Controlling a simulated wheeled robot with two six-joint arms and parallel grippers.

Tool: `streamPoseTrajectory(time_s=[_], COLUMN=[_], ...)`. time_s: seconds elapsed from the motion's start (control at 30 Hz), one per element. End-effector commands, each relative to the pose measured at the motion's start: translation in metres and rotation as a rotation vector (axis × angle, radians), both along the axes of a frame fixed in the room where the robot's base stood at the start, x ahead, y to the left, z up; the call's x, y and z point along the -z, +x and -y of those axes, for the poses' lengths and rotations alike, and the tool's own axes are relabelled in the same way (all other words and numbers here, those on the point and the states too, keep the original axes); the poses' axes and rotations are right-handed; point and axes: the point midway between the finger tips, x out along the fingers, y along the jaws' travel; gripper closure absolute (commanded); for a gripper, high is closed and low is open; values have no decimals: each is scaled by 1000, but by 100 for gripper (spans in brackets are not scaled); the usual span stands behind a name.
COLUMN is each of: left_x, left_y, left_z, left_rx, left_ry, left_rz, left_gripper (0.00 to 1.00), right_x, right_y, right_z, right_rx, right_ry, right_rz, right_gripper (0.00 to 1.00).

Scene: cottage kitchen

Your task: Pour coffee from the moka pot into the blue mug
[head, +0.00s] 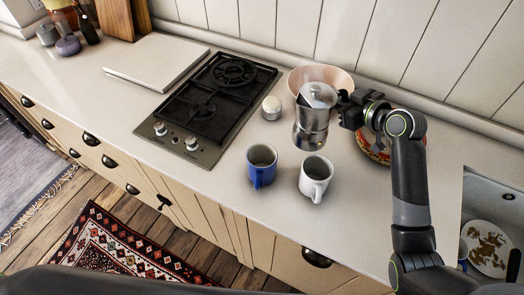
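The silver moka pot (312,117) is roughly upright behind the white mug. My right gripper (345,98) is shut on the pot's handle side, coming from the right. Its fingers partly hide the handle. I cannot tell for sure whether the pot's base is clear of the counter. The blue mug (261,167) stands upright on the counter, left of and nearer than the pot, with its handle toward the front. Its inside looks pale and no coffee shows. My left gripper is out of view.
A white mug (315,179) stands close right of the blue mug. A small lidded jar (271,108) and a pinkish bowl (335,77) are near the pot. A gas hob (213,100) lies left. A patterned dish (372,148) sits under my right arm. A sink (490,190) is at right.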

Motion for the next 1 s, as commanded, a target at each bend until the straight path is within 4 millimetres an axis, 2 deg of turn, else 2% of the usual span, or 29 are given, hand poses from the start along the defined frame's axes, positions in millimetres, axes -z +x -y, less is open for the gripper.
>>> streamPoseTrajectory(time_s=[0.03,0.2,0.33,0.7,1.0], left_x=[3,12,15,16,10], left_y=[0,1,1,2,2], left_z=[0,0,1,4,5], left_rx=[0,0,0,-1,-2], left_ry=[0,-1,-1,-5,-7], left_rz=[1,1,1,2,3], left_gripper=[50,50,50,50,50], right_x=[13,50,65,71,61], right_y=[2,7,9,10,8], right_z=[2,7,10,12,18], right_rx=[-10,-26,-28,-27,-28], right_ry=[3,4,4,4,-48], right_rz=[-4,-3,-1,2,31], right_gripper=[100,100,100,100,100])
